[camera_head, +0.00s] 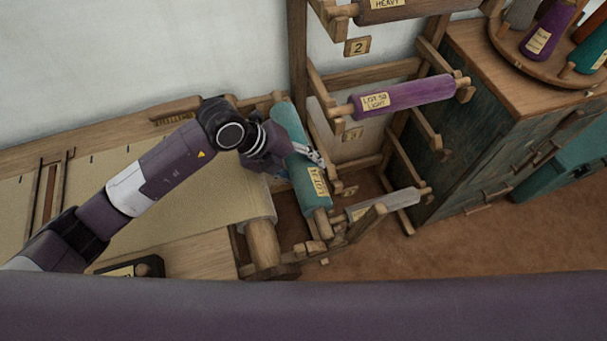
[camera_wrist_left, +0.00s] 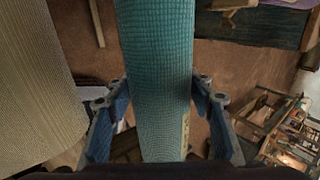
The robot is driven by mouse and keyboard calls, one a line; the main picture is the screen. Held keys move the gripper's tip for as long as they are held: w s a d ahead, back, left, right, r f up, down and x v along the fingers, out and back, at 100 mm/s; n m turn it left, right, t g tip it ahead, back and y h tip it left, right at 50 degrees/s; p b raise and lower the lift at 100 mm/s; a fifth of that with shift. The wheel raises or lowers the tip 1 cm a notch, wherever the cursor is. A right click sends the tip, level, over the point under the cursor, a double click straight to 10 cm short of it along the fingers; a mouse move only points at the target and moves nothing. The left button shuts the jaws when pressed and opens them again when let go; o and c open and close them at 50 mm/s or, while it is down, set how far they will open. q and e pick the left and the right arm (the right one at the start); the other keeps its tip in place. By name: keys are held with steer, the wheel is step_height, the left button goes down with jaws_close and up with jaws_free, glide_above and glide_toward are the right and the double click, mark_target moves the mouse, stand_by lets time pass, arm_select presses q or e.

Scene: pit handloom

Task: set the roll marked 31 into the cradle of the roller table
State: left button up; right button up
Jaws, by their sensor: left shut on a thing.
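A teal roll (camera_head: 301,160) with a pale label (camera_head: 318,182) lies slantwise at the right end of the roller table (camera_head: 205,258). The label is turned and too small to read for certain. My left gripper (camera_head: 298,157) is shut around the middle of the teal roll, which also fills the middle of the left wrist view (camera_wrist_left: 157,80) between the two fingers (camera_wrist_left: 160,118). The cradle is largely hidden under the roll; I cannot tell whether the roll touches it. My right gripper is not in view.
A wooden rack with a purple roll (camera_head: 404,96), a grey roll (camera_head: 383,204) and a dark roll (camera_head: 412,8) stands close on the right. A green cabinet (camera_head: 470,130) with a round tray of spools is beyond it. Pale cloth (camera_head: 170,190) covers the table.

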arm_select(q)
step_height(320, 180, down, 3)
steer(key=shift+f, duration=0.4)
steer(key=o, duration=1.8)
steer(key=shift+f, duration=0.15)
steer(key=shift+c, duration=0.2)
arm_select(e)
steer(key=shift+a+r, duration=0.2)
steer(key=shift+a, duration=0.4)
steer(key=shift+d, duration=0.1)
